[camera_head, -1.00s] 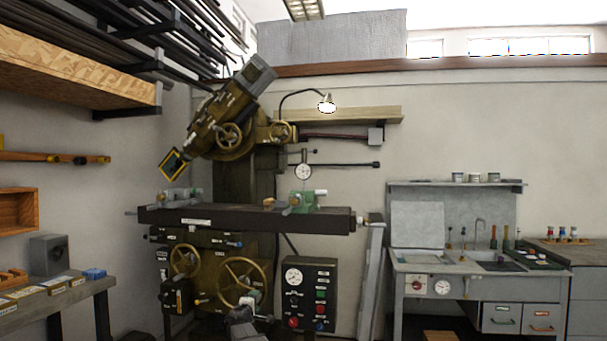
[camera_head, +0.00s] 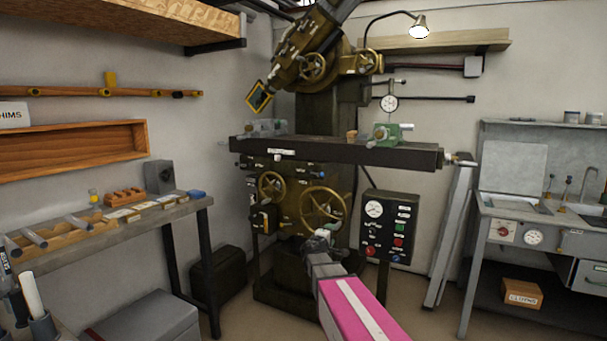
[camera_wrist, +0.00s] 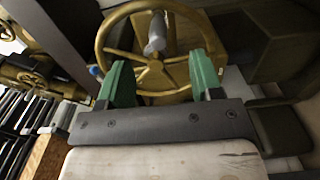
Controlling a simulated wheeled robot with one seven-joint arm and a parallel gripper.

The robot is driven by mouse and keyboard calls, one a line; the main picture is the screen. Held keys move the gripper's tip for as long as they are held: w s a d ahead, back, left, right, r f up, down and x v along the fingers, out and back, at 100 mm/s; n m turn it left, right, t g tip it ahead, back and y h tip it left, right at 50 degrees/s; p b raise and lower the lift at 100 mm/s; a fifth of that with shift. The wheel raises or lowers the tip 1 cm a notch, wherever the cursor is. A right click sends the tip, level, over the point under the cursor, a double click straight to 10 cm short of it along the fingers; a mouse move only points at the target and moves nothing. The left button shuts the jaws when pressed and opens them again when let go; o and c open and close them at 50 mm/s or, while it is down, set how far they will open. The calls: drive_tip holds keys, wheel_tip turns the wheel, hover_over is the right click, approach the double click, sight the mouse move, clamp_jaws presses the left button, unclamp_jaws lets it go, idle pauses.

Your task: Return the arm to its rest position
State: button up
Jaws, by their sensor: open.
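My gripper (camera_wrist: 161,76) shows in the wrist view with two green fingers spread apart and nothing held between them. A brass handwheel (camera_wrist: 112,48) with a grey handle (camera_wrist: 155,36) lies beyond the fingers. I cannot tell how far it is from the fingertips. In the head view my arm (camera_head: 352,312), with a pink link and white stripe, reaches from the bottom edge toward the milling machine (camera_head: 325,115). Its grey end (camera_head: 321,246) is in front of the machine's lower part, just below the large handwheel (camera_head: 324,210). The fingers are not clear in that view.
A workbench (camera_head: 185,212) with wooden blocks and trays stands at left, with a dark case (camera_head: 222,268) and grey box (camera_head: 150,318) below. A control box (camera_head: 389,228) stands right of the machine. A sink bench (camera_head: 520,212) is at right. Open floor lies between.

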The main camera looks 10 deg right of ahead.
drive_tip(key=s+d+f+m+g+y, duration=0.2)
drive_tip(key=s+f+m+g, duration=0.55)
drive_tip(key=s+f, duration=0.65)
drive_tip(key=s+a+f+m+g+y, duration=0.1)
drive_tip(key=s+a+f+g+y, duration=0.2)
drive_tip(key=s, duration=0.5)
drive_tip(key=s+a+f+m+g+y, duration=0.2)
drive_tip(key=s+a+f+g+y, duration=0.2)
drive_tip(key=s+a, duration=0.3)
drive_tip(key=shift+s+a+y, duration=0.2)
drive_tip(key=shift+s+y, duration=0.5)
drive_tip(key=shift+s, duration=0.5)
